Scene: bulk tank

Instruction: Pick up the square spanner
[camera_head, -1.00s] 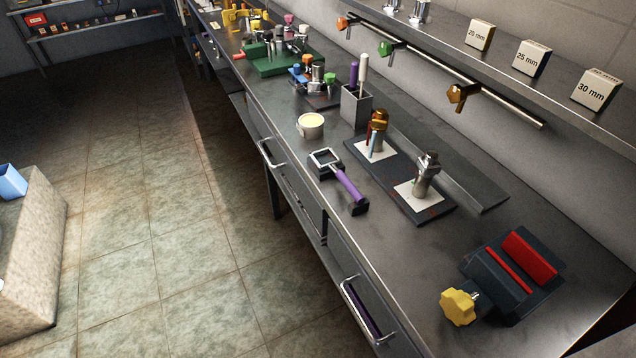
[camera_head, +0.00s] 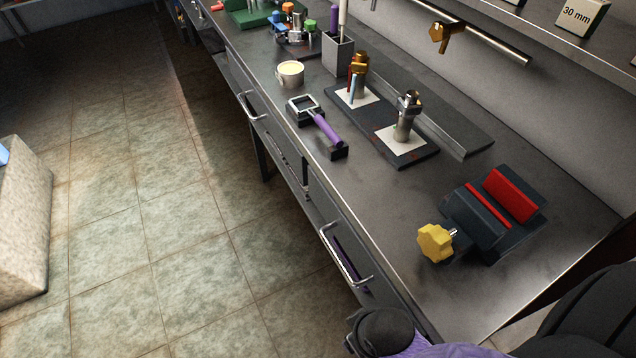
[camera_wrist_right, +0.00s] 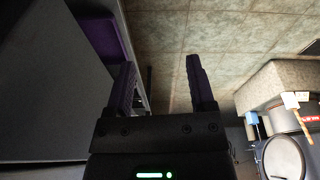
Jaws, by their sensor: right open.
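The square spanner (camera_head: 320,124) lies along the near part of the bench top, with a square open head and a purple handle. Its head and handle end rest on small dark supports. Nothing grips it. My right gripper (camera_wrist_right: 160,75) is open and empty in the right wrist view, with the tiled floor beyond its fingers. In the head view a dark and purple part of my arm shows at the bottom edge, well apart from the spanner; its fingers cannot be made out there. My left gripper is not in view.
Behind the spanner a dark plate (camera_head: 411,154) carries upright metal fittings. A cream-topped pot (camera_head: 290,73) stands beyond its head. A vise with red jaws (camera_head: 511,195) and a yellow knob sits to the right. Drawer handles (camera_head: 346,262) project from the bench front. Bench between spanner and vise is clear.

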